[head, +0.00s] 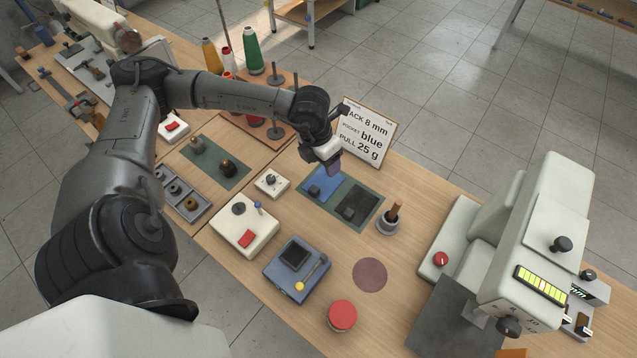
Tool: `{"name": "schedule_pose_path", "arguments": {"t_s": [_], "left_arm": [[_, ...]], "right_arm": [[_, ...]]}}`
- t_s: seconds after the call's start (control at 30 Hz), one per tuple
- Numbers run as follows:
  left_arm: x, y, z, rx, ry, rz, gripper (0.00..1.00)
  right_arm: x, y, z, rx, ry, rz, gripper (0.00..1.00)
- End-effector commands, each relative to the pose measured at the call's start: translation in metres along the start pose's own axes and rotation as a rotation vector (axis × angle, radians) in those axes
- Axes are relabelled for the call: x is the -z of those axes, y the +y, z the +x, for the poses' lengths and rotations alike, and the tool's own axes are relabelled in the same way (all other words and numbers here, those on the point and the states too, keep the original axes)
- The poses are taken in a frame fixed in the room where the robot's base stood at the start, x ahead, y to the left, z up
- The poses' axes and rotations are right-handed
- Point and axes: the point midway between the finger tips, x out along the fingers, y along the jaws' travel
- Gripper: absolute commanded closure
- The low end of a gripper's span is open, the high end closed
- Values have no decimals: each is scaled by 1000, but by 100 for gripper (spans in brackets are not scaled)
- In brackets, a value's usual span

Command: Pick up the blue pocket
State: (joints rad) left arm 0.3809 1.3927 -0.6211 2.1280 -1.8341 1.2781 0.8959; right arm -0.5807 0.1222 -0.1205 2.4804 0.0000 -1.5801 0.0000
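The blue pocket (326,182) is a flat blue piece on the left half of a dark green mat (375,213) on the table. A small dark block (314,190) sits on its left part. A dark grey or black piece (350,199) lies beside it on the same mat, with another dark block (351,213) on it. My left gripper (334,168) points down at the far edge of the blue pocket and partly covers it. I cannot tell whether its fingers are open, or whether they touch the pocket. My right gripper is not in view.
A sign (367,134) reading "blue" stands just behind the mat. A grey cup (388,222) with a brown upright piece is to its right. A large pale machine (540,215) fills the right side. Thread cones (251,50) stand at the back left.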

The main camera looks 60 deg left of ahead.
Motion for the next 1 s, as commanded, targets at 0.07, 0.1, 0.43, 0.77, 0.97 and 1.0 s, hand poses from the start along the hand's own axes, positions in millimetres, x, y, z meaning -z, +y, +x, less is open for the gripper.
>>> {"name": "schedule_pose_path", "arguments": {"t_s": [0.07,0.1,0.43,0.77,0.97,1.0], "left_arm": [[8,12,-1,-75,50,-49,43],[12,16,-1,-105,71,-74,43],[22,27,22,-158,104,-191,43],[27,34,71,-157,101,-189,43],[28,35,82,-156,100,-187,43],[28,36,82,-156,100,-187,43]], "right_arm": [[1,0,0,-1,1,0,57],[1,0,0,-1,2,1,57],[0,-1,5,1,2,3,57],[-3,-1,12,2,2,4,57],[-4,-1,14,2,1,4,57],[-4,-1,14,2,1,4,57]]}}
